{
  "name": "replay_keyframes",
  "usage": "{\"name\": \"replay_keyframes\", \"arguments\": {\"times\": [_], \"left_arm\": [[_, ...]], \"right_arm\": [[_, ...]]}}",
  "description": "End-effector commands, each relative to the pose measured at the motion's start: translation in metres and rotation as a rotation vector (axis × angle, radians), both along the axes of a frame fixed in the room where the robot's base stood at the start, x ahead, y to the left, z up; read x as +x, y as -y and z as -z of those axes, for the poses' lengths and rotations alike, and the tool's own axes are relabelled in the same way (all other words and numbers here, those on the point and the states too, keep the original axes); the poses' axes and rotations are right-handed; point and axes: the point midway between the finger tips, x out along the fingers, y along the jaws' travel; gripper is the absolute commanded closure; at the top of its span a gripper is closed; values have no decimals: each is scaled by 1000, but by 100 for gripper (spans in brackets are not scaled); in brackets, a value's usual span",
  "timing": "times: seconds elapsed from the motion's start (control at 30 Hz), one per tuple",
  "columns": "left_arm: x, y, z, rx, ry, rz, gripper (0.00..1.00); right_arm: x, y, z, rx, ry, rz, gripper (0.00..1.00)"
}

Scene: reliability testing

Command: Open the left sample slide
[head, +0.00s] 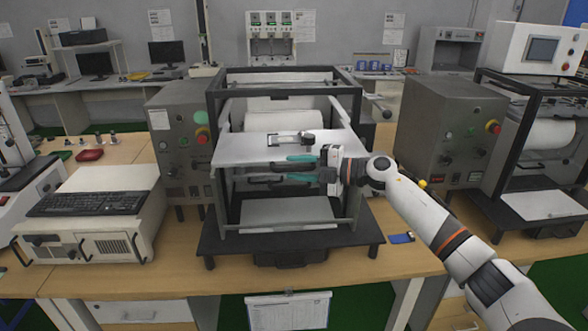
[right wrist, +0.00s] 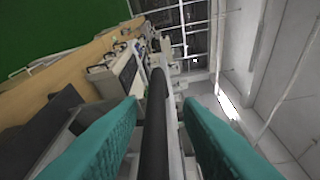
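The left machine has a black open frame (head: 212,105) and stands mid-table. A flat grey plate (head: 240,150), apparently its sample slide, sits at mid-height with a small latch (head: 290,139) on top. My right gripper (head: 302,168) is at the front of this machine, just under the plate's front edge, its teal fingers one above the other. In the right wrist view the fingers (right wrist: 158,130) stand apart on either side of a dark bar (right wrist: 155,125), likely a handle. I see gaps beside the bar; the fingers partly hide it in the head view. My left gripper is not in view.
A grey control box (head: 178,140) adjoins the frame on the left. A second control box (head: 450,130) and a similar machine (head: 545,150) stand at right. A lower plate (head: 287,212) lies inside the frame. A keyboard (head: 88,203) rests at left; a blue item (head: 401,238) lies at right.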

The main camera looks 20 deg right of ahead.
Motion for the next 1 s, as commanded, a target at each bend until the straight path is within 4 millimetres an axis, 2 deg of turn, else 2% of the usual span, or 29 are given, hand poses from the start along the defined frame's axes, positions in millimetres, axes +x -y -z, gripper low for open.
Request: {"name": "replay_keyframes", "arguments": {"times": [0.3,0.5,0.67,1.0], "left_arm": [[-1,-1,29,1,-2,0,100],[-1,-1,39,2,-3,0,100],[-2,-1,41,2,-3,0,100],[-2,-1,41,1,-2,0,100]], "right_arm": [[-41,54,0,-4,0,2,67],[-60,77,-4,-2,-1,0,67],[-66,84,-8,-1,-1,-2,67],[-66,84,-9,-1,0,-2,67]]}}
